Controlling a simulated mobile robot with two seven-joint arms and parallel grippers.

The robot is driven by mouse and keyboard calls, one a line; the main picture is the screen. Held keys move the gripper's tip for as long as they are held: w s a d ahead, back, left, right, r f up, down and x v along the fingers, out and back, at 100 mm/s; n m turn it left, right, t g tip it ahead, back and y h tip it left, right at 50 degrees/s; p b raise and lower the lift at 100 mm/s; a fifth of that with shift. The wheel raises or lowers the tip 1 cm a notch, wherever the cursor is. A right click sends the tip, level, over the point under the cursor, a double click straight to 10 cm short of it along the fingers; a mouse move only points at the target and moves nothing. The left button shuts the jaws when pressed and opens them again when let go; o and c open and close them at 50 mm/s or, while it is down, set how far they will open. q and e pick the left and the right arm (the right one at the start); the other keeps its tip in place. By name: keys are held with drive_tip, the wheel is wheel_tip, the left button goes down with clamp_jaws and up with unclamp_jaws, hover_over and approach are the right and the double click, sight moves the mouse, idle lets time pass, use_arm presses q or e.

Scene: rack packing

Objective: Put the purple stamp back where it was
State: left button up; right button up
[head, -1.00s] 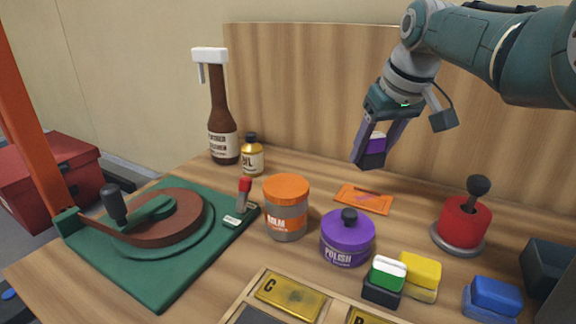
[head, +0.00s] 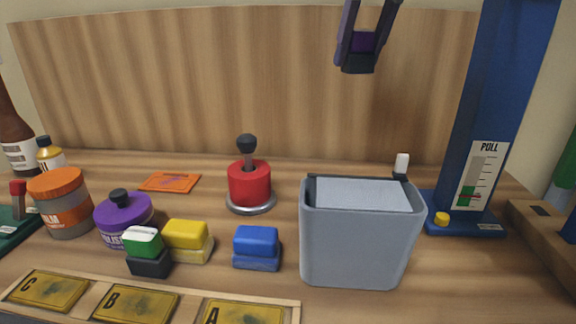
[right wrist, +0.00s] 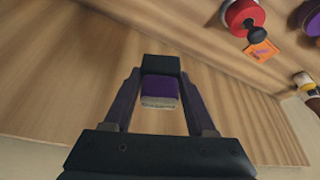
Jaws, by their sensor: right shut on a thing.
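My right gripper (head: 364,42) is shut on the purple stamp (head: 357,64). It holds the stamp in the air at the top of the head view, in front of the wooden back panel and above the level of the grey bin. In the right wrist view the stamp (right wrist: 159,91) sits between the fingers, with a black base at the far end, a purple middle and a pale near end. A green-and-white stamp (head: 143,241), a yellow stamp (head: 186,234) and a blue stamp (head: 256,241) stand on the table. My left gripper is not in view.
A grey bin (head: 352,245) stands right of the blue stamp. A red hand tool (head: 249,186), purple polish jar (head: 124,215), orange jar (head: 60,204) and orange card (head: 169,182) stand or lie leftward. A tray of lettered plates (head: 188,296) is in front.

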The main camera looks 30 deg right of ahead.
wheel_tip(320, 180, down, 15)
drive_tip(key=shift+a+r+b, duration=0.1)
drive_tip(key=shift+r+b, duration=0.1)
drive_tip(key=shift+b, duration=0.55)
drive_tip(key=shift+f+b, duration=0.65)
drive_tip(key=shift+f, duration=1.9)
drive_tip(key=shift+f, duration=0.2)
drive_tip(key=o, duration=1.1)
drive_tip(key=shift+r, duration=0.1)
drive_tip(key=shift+c, duration=0.2)
drive_tip(key=shift+s+r+p, duration=0.1)
drive_tip(key=shift+r+p, duration=0.25)
drive_tip(key=shift+r, duration=0.2)
drive_tip(key=p+v, duration=0.4)
drive_tip(key=v, duration=0.7)
